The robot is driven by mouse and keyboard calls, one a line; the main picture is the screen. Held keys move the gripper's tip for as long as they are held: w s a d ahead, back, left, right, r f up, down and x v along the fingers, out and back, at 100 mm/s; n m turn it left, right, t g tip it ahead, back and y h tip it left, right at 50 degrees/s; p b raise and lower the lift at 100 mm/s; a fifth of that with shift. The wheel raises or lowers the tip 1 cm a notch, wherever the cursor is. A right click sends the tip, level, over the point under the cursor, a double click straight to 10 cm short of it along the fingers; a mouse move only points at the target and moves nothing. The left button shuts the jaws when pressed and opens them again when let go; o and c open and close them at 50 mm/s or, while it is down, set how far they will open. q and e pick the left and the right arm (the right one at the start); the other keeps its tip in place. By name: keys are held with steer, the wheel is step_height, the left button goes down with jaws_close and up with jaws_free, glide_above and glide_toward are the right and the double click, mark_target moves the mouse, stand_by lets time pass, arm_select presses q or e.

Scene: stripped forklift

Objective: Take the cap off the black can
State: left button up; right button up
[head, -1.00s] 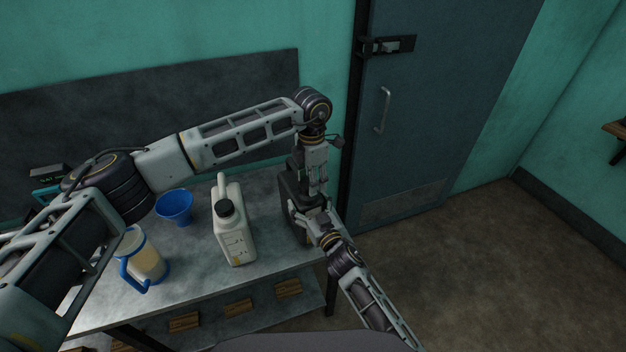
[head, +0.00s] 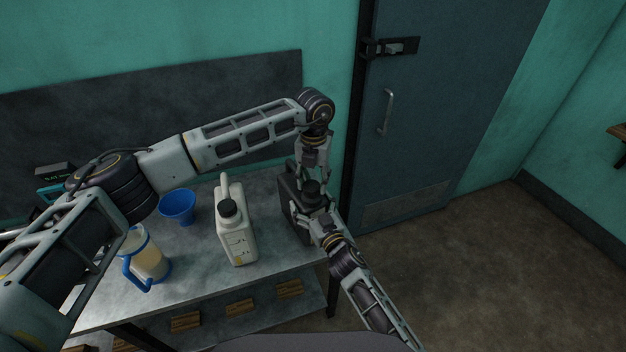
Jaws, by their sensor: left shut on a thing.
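The black can (head: 288,203) stands at the right end of the metal table, partly hidden by my two grippers. Its dark cap (head: 312,187) shows between the fingers of my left gripper (head: 313,182), which reaches down from above and is shut on it. I cannot tell whether the cap is still seated on the can. My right gripper (head: 310,214) comes from the lower right and is against the can's near right side. Its fingers are partly hidden against the dark can, so their grip is unclear.
A white jug (head: 236,238) with a black cap stands left of the can. A blue funnel (head: 178,207) and a clear pitcher with a blue handle (head: 150,262) are farther left. Wooden blocks (head: 239,307) lie on the lower shelf. A door (head: 430,110) is at the right.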

mark_target(314, 182)
arm_select(q)
steer(key=n, duration=0.3)
steer(key=s+n, duration=0.1)
steer(key=shift+d+f+n, duration=0.2)
steer(key=shift+f+n, duration=0.05)
steer(key=shift+n, duration=0.15)
arm_select(e)
steer(key=shift+w+d, duration=0.4)
steer(key=shift+d, duration=0.25)
arm_select(q)
steer(key=n, duration=0.5)
steer(key=shift+w+r, duration=0.25)
steer(key=shift+r, duration=0.3)
arm_select(e)
steer(key=shift+f, duration=0.15)
steer(key=shift+c, duration=0.2)
arm_select(q)
steer(key=shift+r, duration=0.5)
arm_select(e)
steer(key=shift+s, duration=0.1)
arm_select(q)
steer(key=shift+r, duration=0.25)
arm_select(e)
steer(key=shift+a, duration=0.25)
steer(key=shift+c, duration=0.2)
arm_select(q)
steer(key=shift+r, duration=0.1)
